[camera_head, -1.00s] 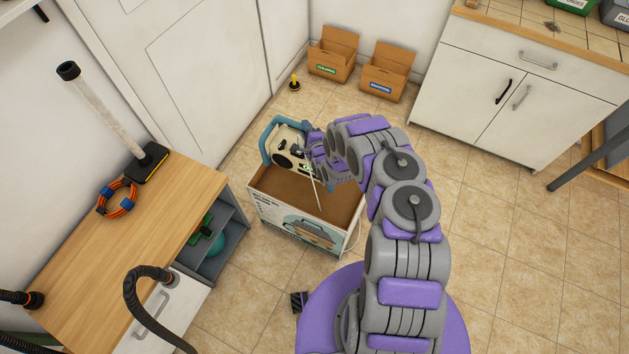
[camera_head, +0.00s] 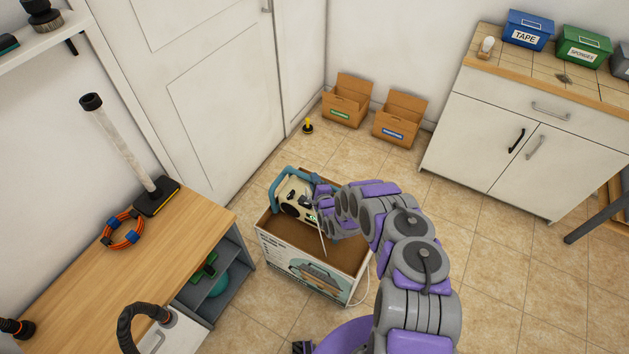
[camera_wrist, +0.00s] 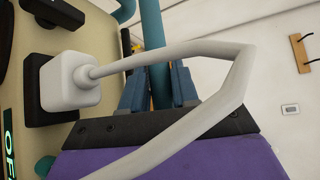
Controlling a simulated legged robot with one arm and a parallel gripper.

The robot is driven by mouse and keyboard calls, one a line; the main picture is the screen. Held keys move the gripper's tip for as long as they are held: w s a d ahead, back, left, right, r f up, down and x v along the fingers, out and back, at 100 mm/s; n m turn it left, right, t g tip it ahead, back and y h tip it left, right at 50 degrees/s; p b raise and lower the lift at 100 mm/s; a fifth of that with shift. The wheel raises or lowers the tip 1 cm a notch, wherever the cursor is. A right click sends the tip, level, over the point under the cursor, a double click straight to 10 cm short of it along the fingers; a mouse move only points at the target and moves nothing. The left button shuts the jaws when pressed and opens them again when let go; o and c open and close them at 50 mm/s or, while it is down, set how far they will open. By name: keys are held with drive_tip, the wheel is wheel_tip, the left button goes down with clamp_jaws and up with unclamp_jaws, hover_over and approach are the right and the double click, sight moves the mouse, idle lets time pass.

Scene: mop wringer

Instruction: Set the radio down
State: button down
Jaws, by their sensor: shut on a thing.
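The cream radio (camera_head: 291,203) with a blue carrying handle (camera_head: 277,183) is at the back left of an open cardboard box (camera_head: 318,249). It looks tilted, and its lower part is hidden, so I cannot tell if it touches the box floor. My gripper (camera_wrist: 158,88) is shut on the radio's blue handle bar, seen in the wrist view. There a white plug (camera_wrist: 70,82) sits in the radio's face (camera_wrist: 30,120), and its white cable (camera_wrist: 205,50) loops across in front of the fingers. In the head view my arm partly hides the radio's right side.
A wooden bench (camera_head: 130,270) with an orange cable coil (camera_head: 122,230) stands left of the box. Two small cardboard boxes (camera_head: 346,100) (camera_head: 398,117) and a yellow-black item (camera_head: 308,126) are behind. A white cabinet (camera_head: 500,135) stands right. Tiled floor (camera_head: 490,260) is clear between.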

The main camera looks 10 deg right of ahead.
wheel_tip(320, 180, down, 3)
drive_tip(key=shift+r+b, duration=0.1)
drive_tip(key=shift+b, duration=0.35)
drive_tip(key=c, duration=0.8)
unclamp_jaws()
drive_tip(key=shift+c, duration=0.2)
drive_tip(key=shift+s, duration=0.1)
